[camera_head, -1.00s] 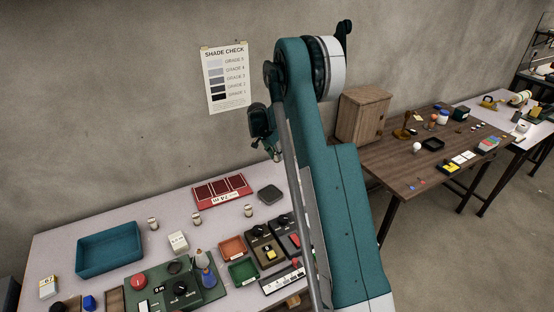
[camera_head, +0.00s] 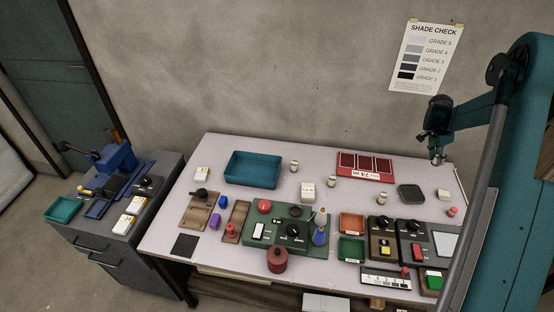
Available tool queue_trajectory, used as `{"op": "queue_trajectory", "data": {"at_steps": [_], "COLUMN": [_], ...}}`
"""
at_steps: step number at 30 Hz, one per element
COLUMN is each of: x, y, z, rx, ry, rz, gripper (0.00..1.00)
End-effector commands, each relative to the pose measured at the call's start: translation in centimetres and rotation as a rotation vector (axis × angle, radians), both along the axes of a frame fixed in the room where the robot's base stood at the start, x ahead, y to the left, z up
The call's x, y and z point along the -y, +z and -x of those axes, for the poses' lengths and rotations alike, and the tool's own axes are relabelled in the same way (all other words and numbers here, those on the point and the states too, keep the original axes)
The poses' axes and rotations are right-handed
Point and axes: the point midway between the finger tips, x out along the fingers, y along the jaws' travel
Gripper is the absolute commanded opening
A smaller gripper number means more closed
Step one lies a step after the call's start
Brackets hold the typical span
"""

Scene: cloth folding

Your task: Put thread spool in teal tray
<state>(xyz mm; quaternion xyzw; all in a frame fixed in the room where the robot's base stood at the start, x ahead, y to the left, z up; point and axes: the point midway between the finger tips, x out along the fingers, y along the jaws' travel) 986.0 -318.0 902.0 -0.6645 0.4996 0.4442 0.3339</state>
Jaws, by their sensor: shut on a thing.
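My gripper (camera_head: 437,157) hangs above the back right of the pale table, right of the red panel. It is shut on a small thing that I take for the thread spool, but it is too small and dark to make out. A small teal tray (camera_head: 63,210) sits on the grey cabinet at far left, far from my gripper. A larger blue-teal tray (camera_head: 253,169) stands at the back left of the pale table. Both look empty.
Small pale cylinders (camera_head: 294,166) stand near the larger tray and red panel (camera_head: 365,166). A green control board (camera_head: 288,232), switch boxes (camera_head: 383,240) and small coloured trays (camera_head: 352,223) crowd the table's front. A blue machine (camera_head: 118,160) stands on the cabinet.

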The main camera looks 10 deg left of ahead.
Motion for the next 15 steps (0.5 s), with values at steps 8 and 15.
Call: {"op": "queue_trajectory", "data": {"at_steps": [8, 15], "x": [-4.0, -11.7], "y": [0.0, 0.0], "z": [-1.1, -2.7], "rx": [-0.002, -0.006], "ry": [0.069, 0.203], "rz": [-0.004, -0.010], "gripper": [0.12, 0.12]}}
